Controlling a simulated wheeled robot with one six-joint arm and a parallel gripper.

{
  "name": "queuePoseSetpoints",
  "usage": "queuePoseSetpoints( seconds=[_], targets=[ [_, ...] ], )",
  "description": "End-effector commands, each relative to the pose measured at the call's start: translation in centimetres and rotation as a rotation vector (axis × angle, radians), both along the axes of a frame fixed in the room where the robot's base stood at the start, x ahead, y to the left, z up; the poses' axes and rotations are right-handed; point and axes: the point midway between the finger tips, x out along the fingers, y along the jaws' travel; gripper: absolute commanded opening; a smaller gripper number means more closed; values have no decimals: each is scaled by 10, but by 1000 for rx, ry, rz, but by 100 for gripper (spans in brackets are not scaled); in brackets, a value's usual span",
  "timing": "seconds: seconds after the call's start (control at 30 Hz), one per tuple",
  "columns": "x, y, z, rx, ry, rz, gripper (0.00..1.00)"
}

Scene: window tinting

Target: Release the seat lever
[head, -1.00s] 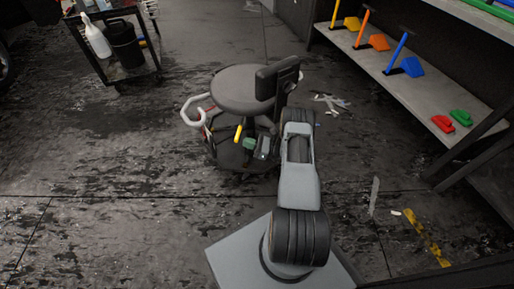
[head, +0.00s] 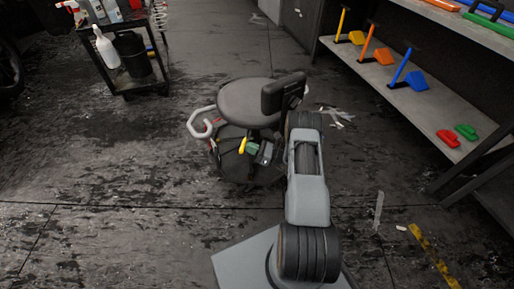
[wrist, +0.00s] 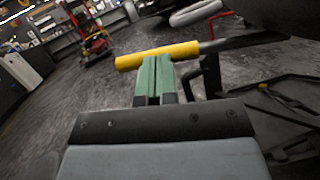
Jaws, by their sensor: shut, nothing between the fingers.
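The stool (head: 247,104) has a round dark seat, a low backrest and a white curved handle, and stands in the middle of the head view. Its seat lever with a yellow grip (head: 242,145) sticks out under the seat. In the wrist view the yellow grip (wrist: 170,53) runs across, just beyond the green fingertips. My gripper (wrist: 153,72) is shut and empty, its tips close to the lever's grip; whether they touch it, I cannot tell. In the head view my gripper (head: 252,148) shows beside the lever, under the seat.
A dark cart (head: 130,75) with a spray bottle (head: 106,48) and a bucket stands at the upper left. A shelf (head: 385,80) with colored tools runs along the right. Strips of scrap lie on the floor right of the stool. The floor on the left is open.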

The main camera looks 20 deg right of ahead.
Motion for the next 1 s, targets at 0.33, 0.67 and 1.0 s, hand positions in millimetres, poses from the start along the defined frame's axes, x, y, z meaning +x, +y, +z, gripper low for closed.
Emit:
queuePoseSetpoints(
  seconds=[0.33,0.67,1.0],
  targets=[
    [2,12,3,12,17,22,0],
    [-5,5,-25,12,18,23,0],
    [-39,-39,-45,12,18,25,0]
  ],
)
